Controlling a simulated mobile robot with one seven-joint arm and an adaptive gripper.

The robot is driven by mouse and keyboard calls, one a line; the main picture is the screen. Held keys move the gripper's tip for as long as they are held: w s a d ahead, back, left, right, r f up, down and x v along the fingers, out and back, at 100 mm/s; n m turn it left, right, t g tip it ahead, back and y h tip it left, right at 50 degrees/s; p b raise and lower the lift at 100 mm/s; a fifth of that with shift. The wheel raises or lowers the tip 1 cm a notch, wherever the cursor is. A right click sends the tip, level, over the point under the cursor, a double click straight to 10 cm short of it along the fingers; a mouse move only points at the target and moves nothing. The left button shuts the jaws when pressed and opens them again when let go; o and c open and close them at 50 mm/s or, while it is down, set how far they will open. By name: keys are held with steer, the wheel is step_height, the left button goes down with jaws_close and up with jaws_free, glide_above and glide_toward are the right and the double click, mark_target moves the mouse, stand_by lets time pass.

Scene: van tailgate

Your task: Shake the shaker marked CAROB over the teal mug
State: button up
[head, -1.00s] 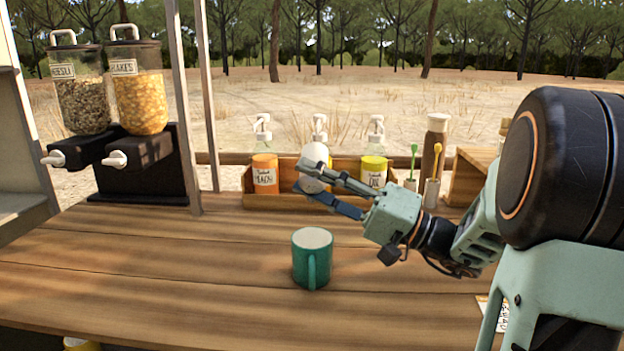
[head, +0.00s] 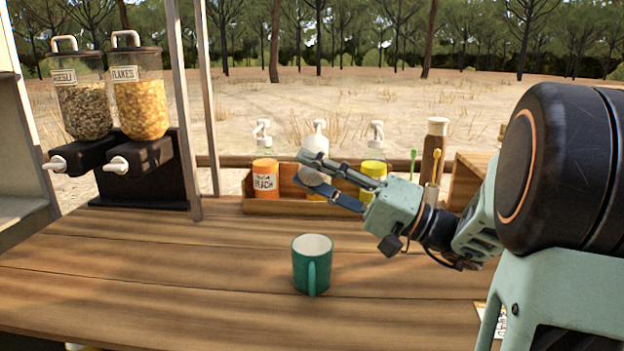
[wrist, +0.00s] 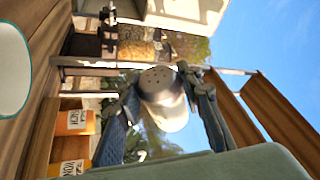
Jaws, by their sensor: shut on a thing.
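The teal mug (head: 312,270) stands upright on the wooden counter, its handle toward me and its pale inside showing. Part of its rim and inside also shows at the left edge of the wrist view (wrist: 12,70). My gripper (head: 306,172) is above the mug and somewhat beyond it in the head view. In the wrist view my gripper is shut on a pale shaker (wrist: 167,112), tilted, with its holed cap turned toward the camera. No label on the shaker is readable. In the head view it is hard to tell from the pump bottle behind.
A wooden rack (head: 256,207) behind my gripper holds pump bottles, including an orange one (head: 265,183) and a yellow one (head: 372,170). Cereal dispensers (head: 138,108) stand at the left. A brown bottle (head: 434,145) stands right of the rack. The counter around the mug is clear.

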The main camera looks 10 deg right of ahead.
step_height(320, 180, down, 5)
steer(key=b, duration=0.5)
steer(key=shift+r+p, duration=0.1)
steer(key=shift+p, duration=0.25)
steer(key=m+h+p, duration=0.1)
steer(key=m+p, duration=0.1)
steer(key=m+h+p, duration=0.1)
steer(key=m+p, duration=0.2)
steer(key=r+m+h+p, duration=0.1)
steer(key=m+p, duration=0.2)
steer(key=shift+w+t, duration=0.15)
steer(key=shift+t, duration=0.15)
